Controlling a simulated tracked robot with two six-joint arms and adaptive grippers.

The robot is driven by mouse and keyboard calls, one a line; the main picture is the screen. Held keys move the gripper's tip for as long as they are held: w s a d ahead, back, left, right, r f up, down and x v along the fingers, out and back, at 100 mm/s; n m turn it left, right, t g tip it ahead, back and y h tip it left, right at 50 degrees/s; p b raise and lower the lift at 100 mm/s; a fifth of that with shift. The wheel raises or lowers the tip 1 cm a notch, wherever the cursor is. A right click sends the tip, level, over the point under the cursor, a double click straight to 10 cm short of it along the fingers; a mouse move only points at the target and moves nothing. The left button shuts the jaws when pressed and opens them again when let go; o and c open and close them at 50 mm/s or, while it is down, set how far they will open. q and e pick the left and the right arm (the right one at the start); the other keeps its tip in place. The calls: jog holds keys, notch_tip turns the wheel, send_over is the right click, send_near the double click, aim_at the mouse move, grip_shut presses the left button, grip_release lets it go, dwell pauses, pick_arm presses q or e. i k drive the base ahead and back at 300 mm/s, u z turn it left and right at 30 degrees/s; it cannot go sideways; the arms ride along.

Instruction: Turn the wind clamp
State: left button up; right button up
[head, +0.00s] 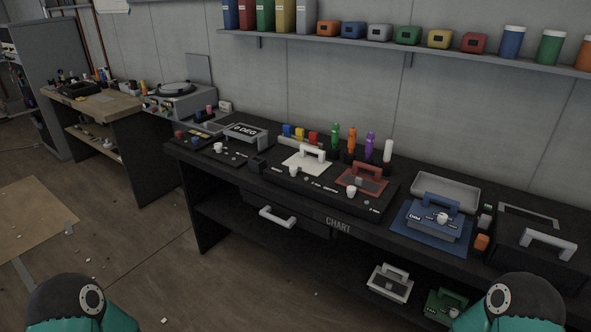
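No part in view carries a readable wind clamp label, so I cannot tell which one it is. Several small white knobs stand on the black bench: one (218,147) on the left panel by the grey "0 DEG" box (246,134), one (294,170) in front of the white handled plate (307,160), and one (350,195) by the red handled plate (362,181). Another white knob (441,217) is on the blue handled box (432,222). Only rounded links of my arms show at the bottom corners. Neither gripper is in view.
The black bench has a closed-looking drawer with a white handle (277,216) and "CHART" lettering. A lidded box with a grey handle (548,243) sits at right. White (389,283) and green (445,306) boxes lie below. A wall shelf (405,50) hangs above. The floor in front is mostly clear.

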aim_at(293, 170)
jog(key=z, duration=0.05)
jog(key=i, duration=0.9)
jog(key=u, duration=0.1)
